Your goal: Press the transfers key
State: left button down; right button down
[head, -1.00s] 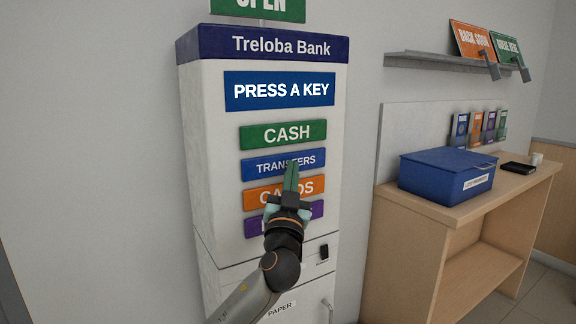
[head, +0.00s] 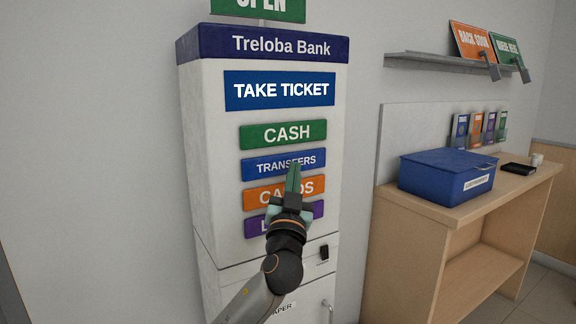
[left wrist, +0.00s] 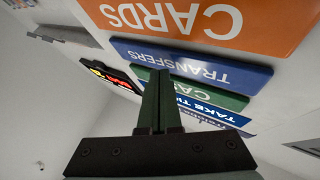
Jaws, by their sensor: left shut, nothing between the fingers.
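The blue TRANSFERS key (head: 262,167) is on the front of the white ticket machine (head: 212,150), between the green CASH key (head: 283,133) and the orange CARDS key (head: 262,194). My left gripper (head: 294,167) is shut and empty, its green fingertips over the lower edge of the TRANSFERS key. In the left wrist view the TRANSFERS key (left wrist: 225,72) appears upside down beside the fingertips (left wrist: 156,74); whether they touch it I cannot tell. The screen (head: 280,91) reads TAKE TICKET. My right gripper is not in view.
A purple key (head: 258,226) sits below CARDS, partly hidden by my gripper. A wooden counter (head: 465,225) stands at the right with a blue box (head: 440,178) on it. A wall shelf (head: 430,62) holds signs above.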

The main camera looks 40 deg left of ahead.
pick_arm(q)
jog(key=shift+s+d, duration=0.1)
jog(key=shift+d, duration=0.15)
jog(key=d, duration=0.1)
jog(key=s+d, duration=0.1)
jog(key=d, duration=0.1)
jog(key=s+d, duration=0.1)
jog(key=shift+d, duration=0.3)
dwell(0.9)
jog(key=s+d+f+m+g+h+p, duration=0.1)
jog(key=d+f+m+g+h, duration=0.25)
jog(key=f, duration=1.05)
jog(key=d+f+m+g+h+p, duration=0.15)
jog(key=d+f+h, duration=0.35)
jog(key=f, duration=0.9)
jog(key=s+d+f+g+h+p, duration=0.1)
jog(key=s+d+f+g+h, duration=0.1)
jog(key=s+f, duration=0.9)
jog(key=s+d+f+g+h+p, duration=0.1)
jog(key=s+d+f+g+h, duration=0.2)
jog(key=s+f, duration=0.8)
jog(key=s+d+g, duration=0.1)
jog(key=s+d, duration=0.1)
jog(key=shift+s+d+f+h, duration=0.2)
jog(key=shift+s+f+h, duration=0.1)
jog(key=shift+s+h, duration=0.1)
